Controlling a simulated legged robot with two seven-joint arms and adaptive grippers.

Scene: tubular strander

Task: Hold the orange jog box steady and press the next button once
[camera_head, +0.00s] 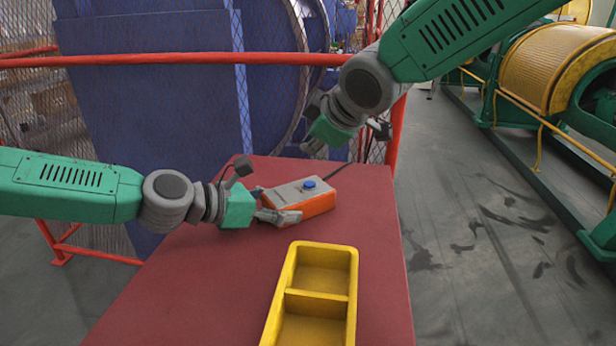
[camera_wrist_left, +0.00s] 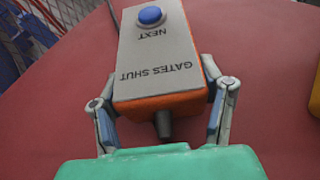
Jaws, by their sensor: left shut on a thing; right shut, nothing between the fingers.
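The orange jog box (camera_head: 316,203) has a grey top face and lies on the red table. Its round blue button (camera_head: 309,183) is uncovered. In the left wrist view the box (camera_wrist_left: 158,62) shows the words NEXT and GATES SHUT, with the blue button (camera_wrist_left: 151,16) beside NEXT. My left gripper (camera_head: 277,212) is shut on the end of the box nearest to it; its fingers (camera_wrist_left: 164,105) lie along both sides in the left wrist view. My right gripper (camera_head: 314,147) is shut and empty. It hangs above and behind the box, apart from the button.
A yellow two-compartment tray (camera_head: 322,295) stands on the red table (camera_head: 200,280), in front of the box. A dark cable (camera_head: 342,165) leads from the box's far side. A red rail and mesh fence (camera_head: 180,58) stand behind the table. The table's left front is clear.

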